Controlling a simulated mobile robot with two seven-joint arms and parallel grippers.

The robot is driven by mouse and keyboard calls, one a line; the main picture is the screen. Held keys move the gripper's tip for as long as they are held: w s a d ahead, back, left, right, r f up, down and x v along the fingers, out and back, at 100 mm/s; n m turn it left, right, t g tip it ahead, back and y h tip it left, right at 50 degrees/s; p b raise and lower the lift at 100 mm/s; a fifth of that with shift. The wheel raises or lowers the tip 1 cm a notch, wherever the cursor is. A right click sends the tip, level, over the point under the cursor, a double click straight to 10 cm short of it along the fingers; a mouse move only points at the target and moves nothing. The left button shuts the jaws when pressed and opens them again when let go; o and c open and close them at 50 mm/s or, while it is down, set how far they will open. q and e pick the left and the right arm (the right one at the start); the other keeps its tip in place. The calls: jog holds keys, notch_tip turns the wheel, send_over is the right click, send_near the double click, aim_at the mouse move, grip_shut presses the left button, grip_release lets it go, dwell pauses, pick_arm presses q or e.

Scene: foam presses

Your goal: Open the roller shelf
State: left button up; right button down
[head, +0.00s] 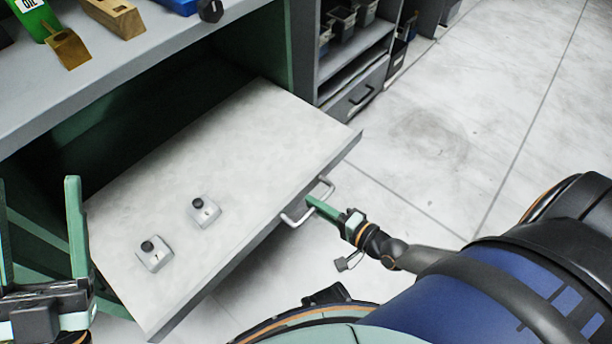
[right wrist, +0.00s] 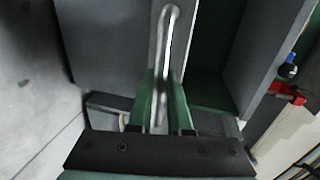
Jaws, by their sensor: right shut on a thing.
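The roller shelf (head: 265,140) is a flat grey board that stands pulled out from the green cabinet under the workbench. Its metal bar handle (head: 326,188) is on the front edge, and the handle also shows in the right wrist view (right wrist: 170,45). My right gripper (head: 312,203) is at the handle with its green fingers shut on it; in the right wrist view the fingers (right wrist: 160,105) lie on both sides of the bar. My left gripper (head: 38,225) is at the left edge, fingers apart and empty, beside the shelf's left side.
Two small grey devices with black knobs (head: 204,211) (head: 154,254) sit on the shelf. The workbench above (head: 150,50) carries a green bottle (head: 35,18) and a wooden block (head: 114,17). A grey drawer unit (head: 355,98) stands behind right. Floor (head: 470,100) is clear at right.

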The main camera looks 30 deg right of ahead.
pick_arm(q)
jog(key=shift+w+f, duration=0.15)
jog(key=shift+f, duration=0.1)
pick_arm(e)
jog(key=shift+s+d, duration=0.1)
jog(key=shift+s, duration=0.2)
jog(key=c, duration=0.8)
grip_release()
jog(key=shift+c, duration=0.2)
